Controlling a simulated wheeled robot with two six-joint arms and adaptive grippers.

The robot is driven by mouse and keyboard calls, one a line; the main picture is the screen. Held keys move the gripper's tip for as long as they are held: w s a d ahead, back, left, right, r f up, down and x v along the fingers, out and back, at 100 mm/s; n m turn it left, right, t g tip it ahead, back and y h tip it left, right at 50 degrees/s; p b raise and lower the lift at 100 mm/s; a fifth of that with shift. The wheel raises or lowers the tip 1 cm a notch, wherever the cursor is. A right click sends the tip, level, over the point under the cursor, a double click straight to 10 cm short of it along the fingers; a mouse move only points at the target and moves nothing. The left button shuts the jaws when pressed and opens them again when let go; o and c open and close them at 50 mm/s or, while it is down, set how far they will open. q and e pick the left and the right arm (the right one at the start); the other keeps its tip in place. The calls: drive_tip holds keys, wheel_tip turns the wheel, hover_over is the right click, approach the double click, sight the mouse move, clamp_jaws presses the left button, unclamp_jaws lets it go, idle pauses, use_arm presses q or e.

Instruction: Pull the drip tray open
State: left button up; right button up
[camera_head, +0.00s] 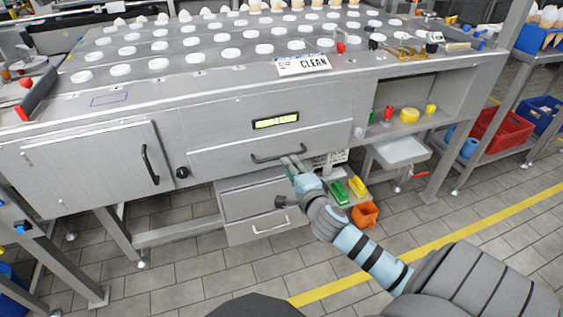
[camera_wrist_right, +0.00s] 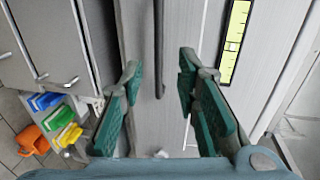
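The drip tray front (camera_head: 225,152) is a wide grey metal panel below the cone table and looks flush with the cabinet. Its dark bar handle (camera_head: 265,159) runs across its middle; it also shows in the right wrist view (camera_wrist_right: 159,40). My right gripper (camera_head: 291,161) is at the right part of this handle. In the wrist view its teal-padded fingers (camera_wrist_right: 158,85) are spread, with the bar between them in the picture. A gap shows on both sides, so the fingers are not closed on it. My left gripper is not in view.
A cabinet door (camera_head: 88,168) is at left, and drawers (camera_head: 255,200) sit below the tray. At right are an open shelf (camera_head: 440,115), a steel basin (camera_head: 400,152), colored brushes (camera_head: 340,192) and an orange bin (camera_head: 365,214). The floor in front looks clear.

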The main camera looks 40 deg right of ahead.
sight(282, 156)
drive_tip(key=b+x, duration=0.1)
drive_tip(key=x, duration=0.7)
drive_tip(key=shift+w+f+b, duration=0.1)
drive_tip(key=shift+b, duration=0.2)
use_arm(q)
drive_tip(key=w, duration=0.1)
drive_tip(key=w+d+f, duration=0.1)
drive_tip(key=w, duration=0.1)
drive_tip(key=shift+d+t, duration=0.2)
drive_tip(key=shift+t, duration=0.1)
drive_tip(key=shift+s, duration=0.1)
use_arm(e)
clamp_jaws()
